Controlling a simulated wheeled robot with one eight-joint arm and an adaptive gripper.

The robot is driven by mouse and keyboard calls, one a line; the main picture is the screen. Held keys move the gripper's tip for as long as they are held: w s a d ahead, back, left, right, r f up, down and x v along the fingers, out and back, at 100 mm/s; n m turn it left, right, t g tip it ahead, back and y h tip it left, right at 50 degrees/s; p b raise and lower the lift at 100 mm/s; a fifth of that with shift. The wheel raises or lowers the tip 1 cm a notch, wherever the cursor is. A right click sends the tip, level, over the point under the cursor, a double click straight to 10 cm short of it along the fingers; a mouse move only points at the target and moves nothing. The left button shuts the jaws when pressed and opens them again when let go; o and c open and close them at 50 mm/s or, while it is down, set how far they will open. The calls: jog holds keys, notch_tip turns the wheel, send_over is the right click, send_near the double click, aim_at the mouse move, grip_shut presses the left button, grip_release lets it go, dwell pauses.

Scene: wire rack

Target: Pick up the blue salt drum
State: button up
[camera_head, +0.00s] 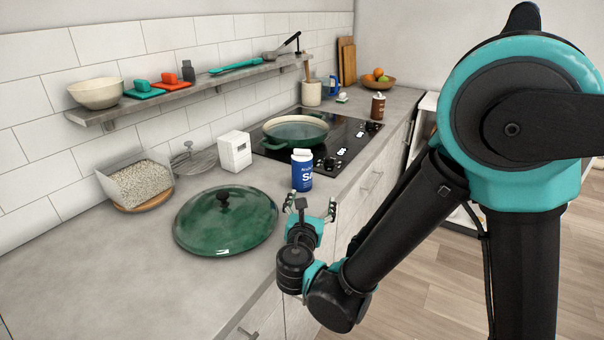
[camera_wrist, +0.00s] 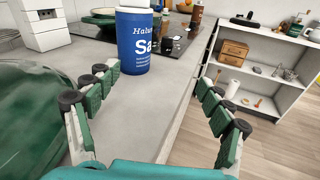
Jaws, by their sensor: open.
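The blue salt drum (camera_head: 302,172) with a white top stands upright on the grey counter, near its front edge and just in front of the cooktop. In the wrist view the drum (camera_wrist: 135,42) shows at the top, left of centre, beyond the fingertips. My gripper (camera_head: 311,202) is open and empty, on the near side of the drum. In the wrist view its two green-padded fingers (camera_wrist: 152,82) are spread wide, with bare counter and the counter edge between them. The drum is apart from both fingers.
A green glass lid (camera_head: 228,222) lies left of my gripper. A white box (camera_head: 235,151) stands left of the drum, and a green pan (camera_head: 295,133) sits on the cooktop (camera_head: 340,152) behind. A grain container (camera_head: 138,182) is farther left. Floor lies right of the counter.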

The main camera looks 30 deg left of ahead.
aim_at(300, 174)
jog(key=s+a+n, duration=0.1)
jog(key=s+a+n+y, duration=0.1)
jog(key=s+a, duration=0.1)
jog(key=shift+s+r+y, duration=0.15)
jog(key=shift+r+y, duration=0.15)
jog(key=shift+r, duration=0.05)
jog(key=shift+a, duration=0.2)
jog(key=x, duration=1.2)
jog(key=shift+r, duration=0.2)
jog(key=x, duration=0.5)
jog(key=shift+d, duration=0.2)
jog(key=c, duration=1.6)
jog(key=shift+r, duration=0.15)
notch_tip(300, 174, up, 20)
